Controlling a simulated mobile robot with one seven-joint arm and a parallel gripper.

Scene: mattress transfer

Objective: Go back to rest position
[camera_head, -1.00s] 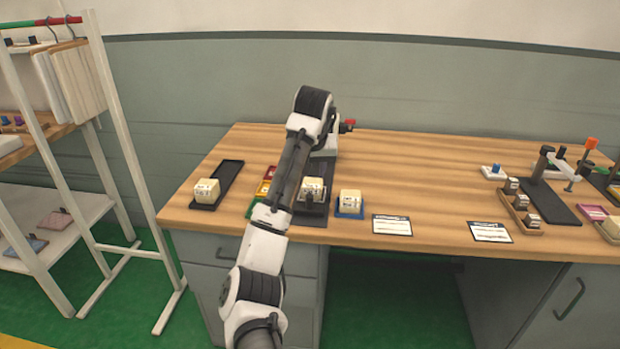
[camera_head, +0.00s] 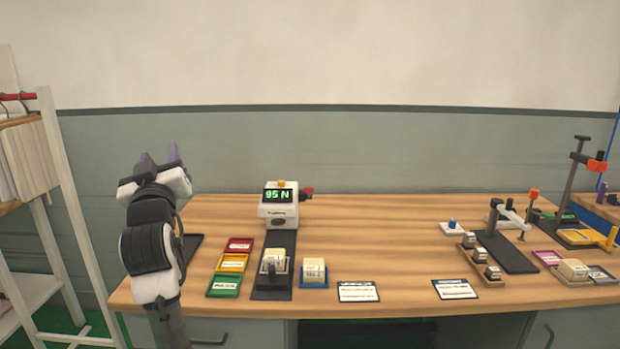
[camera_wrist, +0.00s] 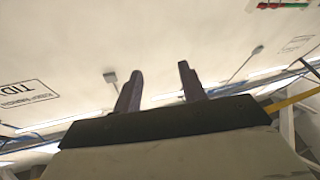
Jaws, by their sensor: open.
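My arm is folded up at the left of the head view, in front of the bench's left end. My gripper (camera_head: 160,158) points upward, with its two purple fingers apart and nothing between them. In the wrist view my gripper (camera_wrist: 158,88) also shows spread, empty fingers against the ceiling. The arm hides part of the bench's left end and most of a black tray (camera_head: 190,246) there.
The wooden bench (camera_head: 400,220) holds a tester (camera_head: 279,206) reading 95 N, with a cream block (camera_head: 273,262) on its black base. Another block (camera_head: 314,268) sits in a blue tray. Red, yellow and green trays (camera_head: 233,263) stand left. A white rack (camera_head: 75,210) is close left of my arm.

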